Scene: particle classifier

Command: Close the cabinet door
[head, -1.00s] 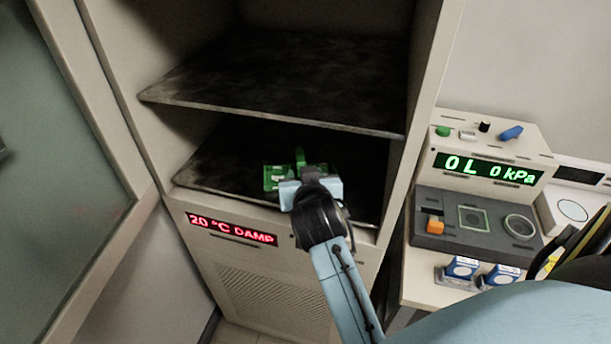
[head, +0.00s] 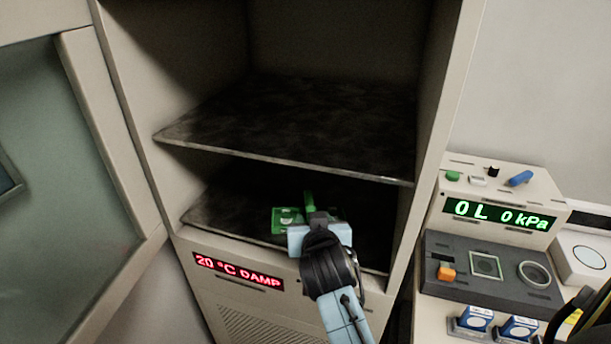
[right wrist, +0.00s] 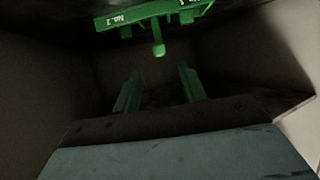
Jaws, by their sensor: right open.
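The cabinet (head: 445,110) stands open, with its door (head: 105,150) swung out to the left. The door has a pale frame around a greenish glass pane. A green rack (head: 285,221) sits on the lower shelf (head: 225,202). It also shows in the right wrist view (right wrist: 140,17), with "No. 2" lettering and a round-ended green knob. My right gripper (head: 310,202) reaches into the lower compartment, in front of the rack. In the right wrist view its green fingers (right wrist: 160,72) are apart with nothing between them, short of the knob. My left gripper is out of view.
The upper shelf (head: 300,130) is empty. A red display (head: 238,271) reads 20 °C DAMP below the opening. To the right stand a device with a green display (head: 500,215), a dark panel (head: 500,270) and small blue-white containers (head: 475,318).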

